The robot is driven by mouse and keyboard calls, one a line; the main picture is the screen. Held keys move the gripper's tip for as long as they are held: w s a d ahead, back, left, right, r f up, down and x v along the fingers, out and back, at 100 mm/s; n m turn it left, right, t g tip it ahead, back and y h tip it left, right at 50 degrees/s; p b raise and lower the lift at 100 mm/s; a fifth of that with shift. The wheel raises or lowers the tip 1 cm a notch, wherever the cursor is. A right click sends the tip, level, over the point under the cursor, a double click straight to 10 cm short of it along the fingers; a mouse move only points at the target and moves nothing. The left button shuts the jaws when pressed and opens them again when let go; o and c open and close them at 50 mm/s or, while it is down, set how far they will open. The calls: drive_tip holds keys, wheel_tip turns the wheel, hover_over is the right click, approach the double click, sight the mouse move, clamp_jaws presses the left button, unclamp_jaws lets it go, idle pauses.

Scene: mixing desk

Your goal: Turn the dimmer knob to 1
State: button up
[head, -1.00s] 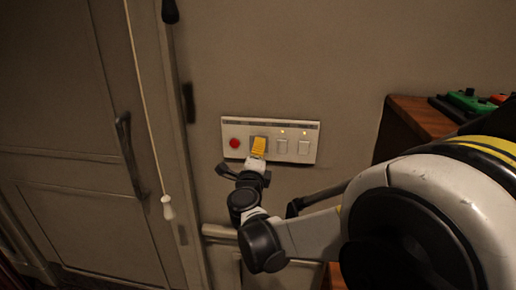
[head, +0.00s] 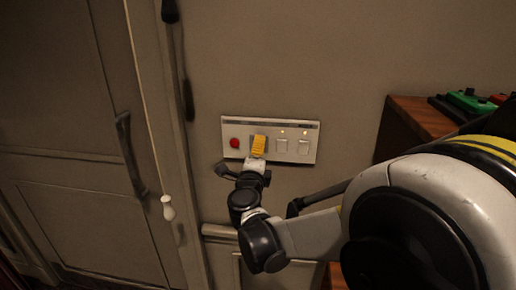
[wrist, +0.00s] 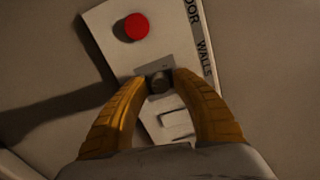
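The dimmer knob (wrist: 159,83) is a small dark round knob on a grey plate in the wrist view. It sits on a pale wall panel (head: 245,126) in the head view, where my fingers hide it. My gripper (head: 258,143) has yellow fingers and is at the panel, between the red button and the switches. In the wrist view my gripper (wrist: 160,78) has its two fingertips on either side of the knob, seemingly closed on it. The knob's marking and setting cannot be read.
A red button (head: 235,143) is just left of my fingers. Two white switches (head: 281,146) with small lit lamps are to the right. A pull cord with a white end (head: 168,207) hangs left, before a door (head: 60,110). A wooden cabinet (head: 400,130) stands right.

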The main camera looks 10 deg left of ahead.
drive_tip(key=s+d, duration=0.1)
drive_tip(key=s, duration=1.1)
drive_tip(key=shift+f, duration=0.35)
drive_tip(key=shift+d, duration=0.1)
